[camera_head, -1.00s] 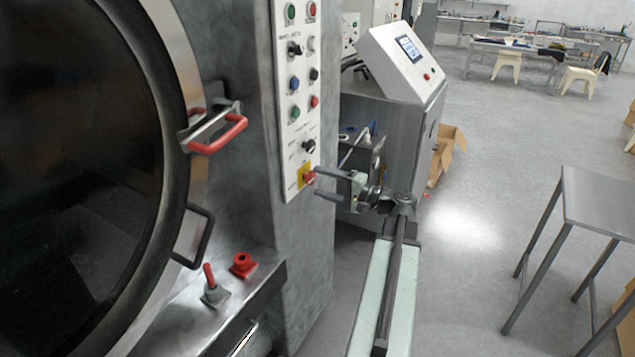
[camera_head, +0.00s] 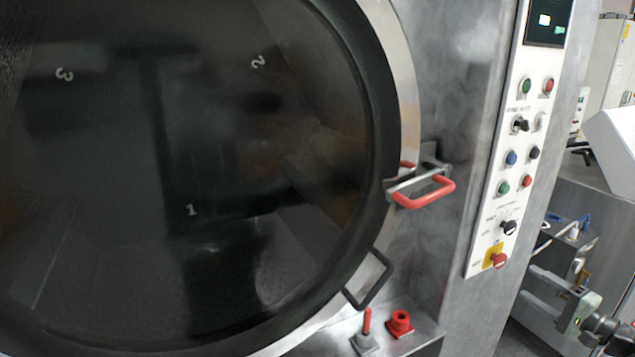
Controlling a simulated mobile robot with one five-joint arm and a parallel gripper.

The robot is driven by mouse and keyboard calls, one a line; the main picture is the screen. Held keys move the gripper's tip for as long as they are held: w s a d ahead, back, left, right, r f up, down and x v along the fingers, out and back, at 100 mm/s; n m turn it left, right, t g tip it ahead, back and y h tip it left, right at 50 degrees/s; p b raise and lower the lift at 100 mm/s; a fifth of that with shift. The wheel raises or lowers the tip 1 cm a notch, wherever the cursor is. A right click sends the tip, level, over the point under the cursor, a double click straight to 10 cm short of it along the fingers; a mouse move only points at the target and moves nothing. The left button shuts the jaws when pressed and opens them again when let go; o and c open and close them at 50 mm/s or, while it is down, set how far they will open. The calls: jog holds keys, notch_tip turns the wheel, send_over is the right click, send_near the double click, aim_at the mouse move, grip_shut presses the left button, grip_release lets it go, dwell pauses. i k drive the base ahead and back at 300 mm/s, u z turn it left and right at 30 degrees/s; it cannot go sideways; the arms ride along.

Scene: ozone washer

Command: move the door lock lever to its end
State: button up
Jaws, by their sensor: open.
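A red U-shaped handle (camera_head: 427,192) sits on a metal bracket at the right rim of the round dark washer door (camera_head: 200,180). It sticks out to the right of the door edge. A short upright lever with a red grip (camera_head: 367,321) stands on a grey base on the ledge below. I cannot tell from the picture which of these is the door lock lever. My gripper (camera_head: 529,285) is at the lower right, open and empty, fingers pointing left. It is apart from both, right of the control panel's lower end.
A dark loop handle (camera_head: 370,281) is on the lower door rim. A red knob (camera_head: 400,322) sits on the ledge beside the upright lever. The white control panel (camera_head: 513,150) with buttons and a red switch stands between the door and my gripper. A grey machine (camera_head: 600,205) is behind my gripper.

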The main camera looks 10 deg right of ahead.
aim_at(437, 171)
jog(key=k, duration=0.95)
